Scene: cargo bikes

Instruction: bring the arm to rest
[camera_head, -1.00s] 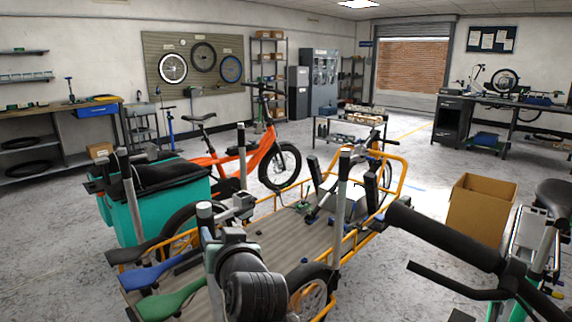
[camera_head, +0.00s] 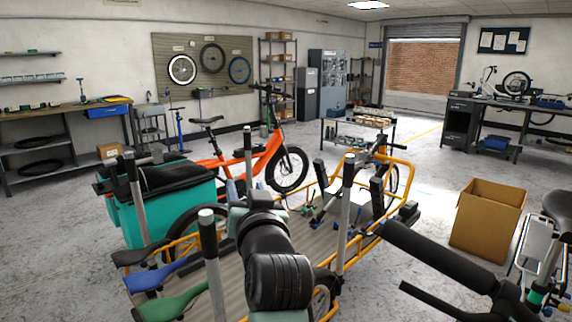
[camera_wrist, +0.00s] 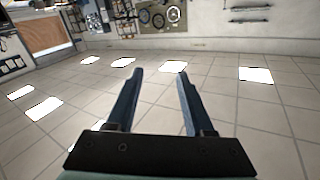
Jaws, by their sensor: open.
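My gripper (camera_wrist: 160,74) shows in the wrist view with its two dark blue fingers well apart and nothing between them. It faces out over the light tiled floor, clear of any object. In the head view my arm (camera_head: 275,265) rises at the bottom centre, in front of the cargo bike's wooden deck. The gripper itself cannot be made out in the head view.
A cargo bike with a yellow-railed deck (camera_head: 399,164), upright posts and several saddles fills the near centre. A teal bag (camera_head: 125,222) is at left, an orange bike (camera_head: 256,160) behind, a cardboard box (camera_head: 488,215) at right. Floor is open at far left.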

